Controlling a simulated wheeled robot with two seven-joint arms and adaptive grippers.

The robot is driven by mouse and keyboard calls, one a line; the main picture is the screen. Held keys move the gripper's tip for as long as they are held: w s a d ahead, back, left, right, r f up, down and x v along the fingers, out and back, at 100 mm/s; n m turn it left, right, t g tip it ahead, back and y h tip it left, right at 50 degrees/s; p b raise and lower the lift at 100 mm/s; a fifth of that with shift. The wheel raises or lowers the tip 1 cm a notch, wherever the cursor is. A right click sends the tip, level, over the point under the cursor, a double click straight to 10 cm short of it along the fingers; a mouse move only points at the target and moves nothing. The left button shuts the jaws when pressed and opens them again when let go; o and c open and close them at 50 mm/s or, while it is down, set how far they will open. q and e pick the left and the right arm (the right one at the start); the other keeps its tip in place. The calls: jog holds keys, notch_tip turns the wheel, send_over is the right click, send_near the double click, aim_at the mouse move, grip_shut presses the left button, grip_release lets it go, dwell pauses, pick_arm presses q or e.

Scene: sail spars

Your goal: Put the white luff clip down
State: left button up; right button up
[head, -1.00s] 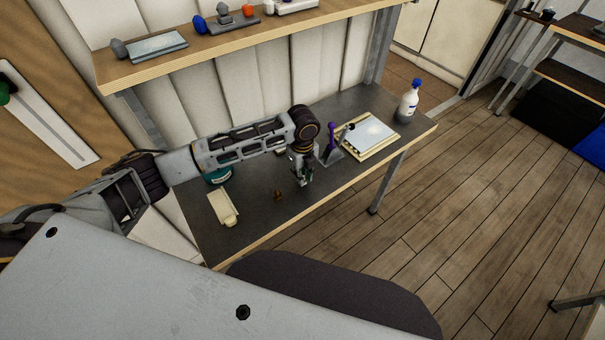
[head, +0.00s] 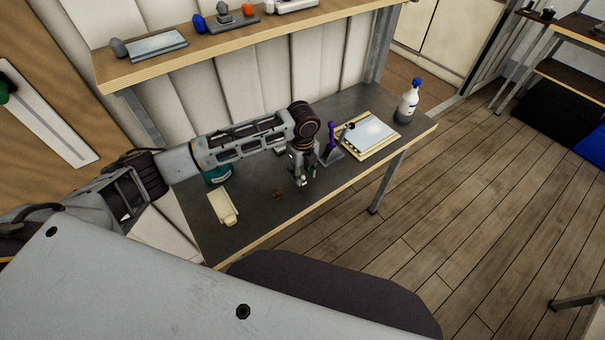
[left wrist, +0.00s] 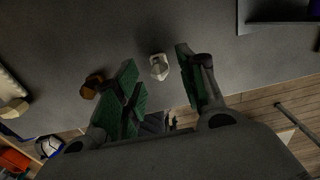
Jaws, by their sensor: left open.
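The white luff clip (left wrist: 159,67) lies on the dark grey bench top in the left wrist view, between and just beyond the spread fingertips. It looks small, pale and rounded. My left gripper (left wrist: 156,78) is open, with its green-padded fingers apart and the clip clear of both pads. In the head view, the left gripper (head: 299,179) points down low over the middle of the bench (head: 250,220). A small white spot there by the fingertips may be the clip. My right gripper does not show.
A small brown piece (head: 277,195) lies left of the gripper, and a cream object (head: 222,207) lies farther left. The bench's front edge is close.

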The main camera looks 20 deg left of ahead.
aim_at(303, 175)
pick_arm(q)
notch_tip(303, 175, up, 11)
jog(key=b, duration=0.1)
dwell(0.5)
jog(key=shift+r, duration=0.1)
dwell(0.4)
